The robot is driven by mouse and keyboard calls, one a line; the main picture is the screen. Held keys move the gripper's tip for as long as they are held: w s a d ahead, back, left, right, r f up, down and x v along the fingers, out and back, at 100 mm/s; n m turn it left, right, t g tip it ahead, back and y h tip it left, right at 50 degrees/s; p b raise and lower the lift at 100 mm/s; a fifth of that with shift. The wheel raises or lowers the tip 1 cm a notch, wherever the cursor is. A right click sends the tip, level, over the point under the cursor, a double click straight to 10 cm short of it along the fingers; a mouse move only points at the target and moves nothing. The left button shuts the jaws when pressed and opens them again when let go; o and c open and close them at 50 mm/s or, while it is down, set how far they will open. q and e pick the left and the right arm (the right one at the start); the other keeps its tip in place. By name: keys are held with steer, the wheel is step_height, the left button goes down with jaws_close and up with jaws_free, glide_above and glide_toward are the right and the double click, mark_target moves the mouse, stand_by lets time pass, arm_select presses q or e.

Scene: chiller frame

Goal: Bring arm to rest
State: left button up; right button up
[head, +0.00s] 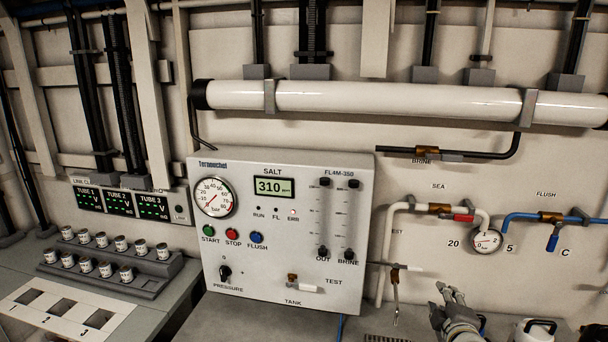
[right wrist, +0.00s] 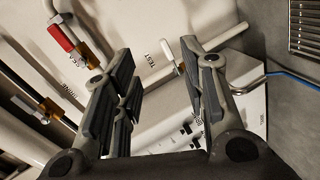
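My right gripper (head: 450,292) is at the lower right of the head view, in front of the wall and to the right of the control panel (head: 357,190). In the right wrist view the right gripper (right wrist: 160,75) has its two fingers spread wide. Nothing is held between them. A pipe and a white valve handle (right wrist: 190,50) show behind the fingers, apart from them as far as I can tell. My left gripper is in neither view.
A white pressure tube (head: 390,99) runs along the upper wall. A gauge (head: 487,241), a red valve handle (head: 463,218) and a blue pipe (head: 530,217) are right of the panel. A grey rack (head: 150,266) with several small jars stands left, beside a white slotted plate (head: 60,325).

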steer(key=s+a+f+m+g+y, duration=0.1)
steer(key=s+a+f+m+g, duration=0.2)
steer(key=s, duration=0.4)
steer(key=s+a+f+m+g, duration=0.1)
steer(key=s+a+f, duration=0.3)
steer(key=s+f, duration=0.15)
steer(key=s+a+f+m+g+y, duration=0.1)
steer(key=s+a+f+m+g, duration=0.2)
steer(key=s, duration=0.4)
steer(key=s+a+f+m+g+y, duration=0.1)
steer(key=s+a+f+m+g, duration=0.1)
steer(key=s, duration=0.8)
steer(key=s+a+f+m+g+y, duration=0.1)
steer(key=s+a+m+g, duration=0.1)
steer(key=s, duration=0.8)
step_height(320, 180, down, 31)
steer(key=s+g+b, duration=0.1)
steer(key=b, duration=0.3)
steer(key=s+d+f+n+g+b, duration=0.1)
steer(key=s+d+f+b, duration=0.2)
steer(key=s+f, duration=1.3)
step_height(320, 180, down, 3)
steer(key=shift+s+r+h, duration=0.1)
steer(key=shift+s+h, duration=0.2)
steer(key=shift+s, duration=0.05)
